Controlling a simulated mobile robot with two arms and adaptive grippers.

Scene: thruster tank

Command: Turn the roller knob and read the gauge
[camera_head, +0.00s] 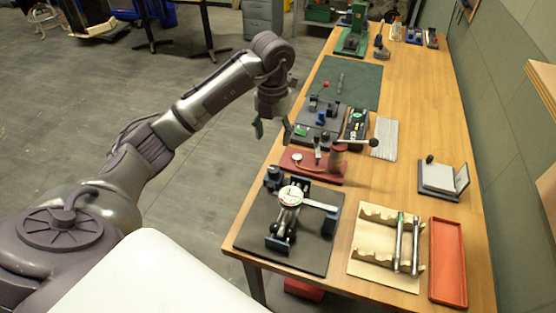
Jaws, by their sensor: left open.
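A round white-faced gauge (290,195) sits on a small dark and metal device standing on a black mat (311,250) at the near left of the wooden table. Dark rounded parts (279,240) show at the device's front, and a dark block with a round top (273,176) stands behind it. I cannot tell which part is the roller knob, and the dial reading is too small to make out. My left gripper (272,128) is open and empty, pointing down beyond the table's left edge, behind and above the device and apart from it. My right gripper is not in view.
A red base (314,166) with a small dial and a lever with a black ball stands behind the mat.

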